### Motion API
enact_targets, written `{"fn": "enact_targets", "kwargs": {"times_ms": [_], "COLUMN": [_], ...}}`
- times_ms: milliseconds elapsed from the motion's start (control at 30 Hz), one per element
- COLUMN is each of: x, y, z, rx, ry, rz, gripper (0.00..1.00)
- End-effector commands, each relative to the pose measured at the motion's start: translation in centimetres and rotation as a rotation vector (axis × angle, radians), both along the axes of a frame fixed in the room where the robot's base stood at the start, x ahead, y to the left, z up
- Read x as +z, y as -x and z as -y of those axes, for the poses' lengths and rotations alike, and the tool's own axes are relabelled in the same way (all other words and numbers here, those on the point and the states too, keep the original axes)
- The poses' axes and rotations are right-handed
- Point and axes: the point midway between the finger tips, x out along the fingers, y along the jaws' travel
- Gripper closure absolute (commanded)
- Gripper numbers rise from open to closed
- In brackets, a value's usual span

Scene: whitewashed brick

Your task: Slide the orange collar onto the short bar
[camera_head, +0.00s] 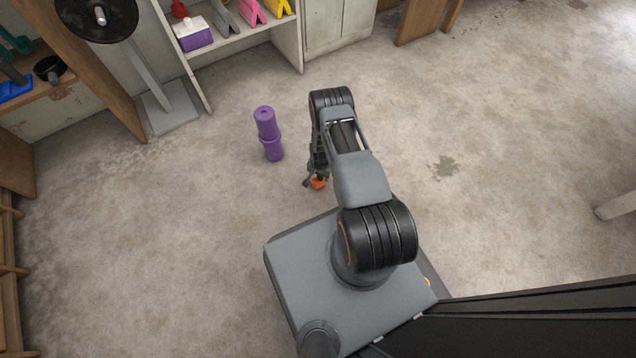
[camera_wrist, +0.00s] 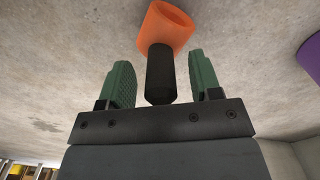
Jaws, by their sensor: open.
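The orange collar (camera_wrist: 166,25) is a short hollow tube at the top of the wrist view, with its opening showing. A dark stub (camera_wrist: 160,75) runs from it toward my gripper. My gripper (camera_wrist: 162,78) is open, with its green fingers on both sides of the stub and visible gaps between. In the head view the collar (camera_head: 318,184) is low beside my gripper (camera_head: 312,181), partly hidden by it. A pale short bar (camera_head: 100,16) sticks out of a dark round plate (camera_head: 97,12) on a grey stand at the upper left.
A purple cylinder (camera_head: 267,133) stands on the floor left of my arm. Shelves (camera_head: 240,45) with coloured items, a cabinet (camera_head: 338,25) and a wooden bench (camera_head: 60,92) line the back and left. The floor between the purple cylinder and the stand's base (camera_head: 168,108) is clear.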

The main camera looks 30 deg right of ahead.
Motion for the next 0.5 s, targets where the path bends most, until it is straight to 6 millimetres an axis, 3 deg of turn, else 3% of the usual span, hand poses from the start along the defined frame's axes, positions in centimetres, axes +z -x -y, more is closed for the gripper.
{"fn": "enact_targets", "kwargs": {"times_ms": [67,500], "x": [0.07,0.09], "y": [0.00,0.01], "z": [0.00,0.01], "rx": [0.000,0.000], "ry": [0.000,0.000], "rz": [0.000,0.000], "gripper": [0.43,0.85]}}
